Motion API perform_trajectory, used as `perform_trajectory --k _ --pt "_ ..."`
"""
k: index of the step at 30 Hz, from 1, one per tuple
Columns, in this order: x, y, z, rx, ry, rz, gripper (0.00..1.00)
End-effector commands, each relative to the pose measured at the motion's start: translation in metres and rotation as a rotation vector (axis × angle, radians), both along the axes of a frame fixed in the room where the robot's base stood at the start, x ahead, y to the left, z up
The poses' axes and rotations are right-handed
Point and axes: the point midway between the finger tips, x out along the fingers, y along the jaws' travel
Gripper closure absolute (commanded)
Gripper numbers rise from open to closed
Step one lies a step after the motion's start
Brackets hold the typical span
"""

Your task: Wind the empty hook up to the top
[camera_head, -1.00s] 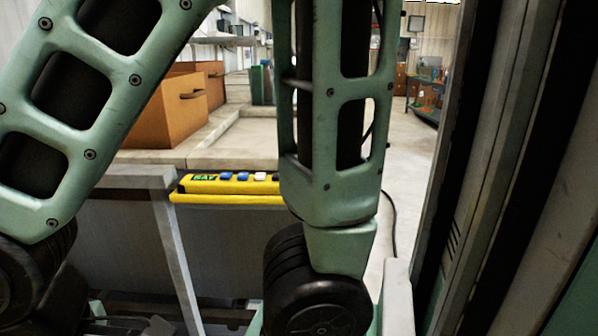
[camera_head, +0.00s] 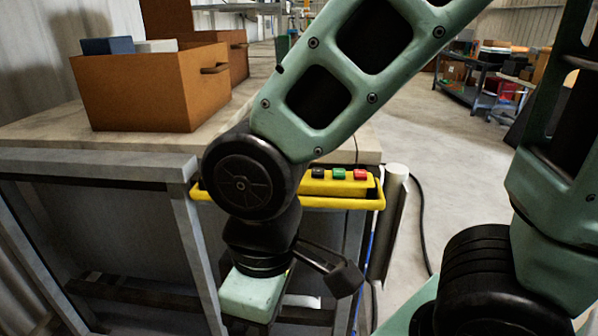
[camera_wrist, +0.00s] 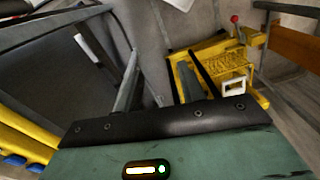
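A yellow control box (camera_head: 340,183) with black, green and red buttons is fixed along the bench front in the head view, its left part hidden behind my arm. Part of it, with blue buttons, shows at the lower left of the wrist view (camera_wrist: 22,140). My gripper (camera_wrist: 160,75) is open and empty in the wrist view, its two fingers apart. In the head view its green body hangs low before the bench, left of the box's buttons; its fingers cannot be made out. A yellow lettered frame (camera_wrist: 215,68) with a red knob lies beyond the right finger. I see no hook.
A brown open box (camera_head: 150,90) stands on the bench (camera_head: 40,128), with another behind it. A pale post (camera_head: 395,190) and a black cable (camera_head: 420,215) are right of the control box. Open floor (camera_head: 430,130) lies farther right, before a cluttered work table (camera_head: 470,92).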

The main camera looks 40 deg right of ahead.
Motion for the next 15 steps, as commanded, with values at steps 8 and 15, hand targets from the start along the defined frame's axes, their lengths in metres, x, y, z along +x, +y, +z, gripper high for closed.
perform_trajectory --k 8,15 --pt "0.0001 0.0001 0.0000 0.000 0.000 0.000 0.69" --pt "0.0001 -0.0001 0.0000 0.000 0.000 0.000 1.00"
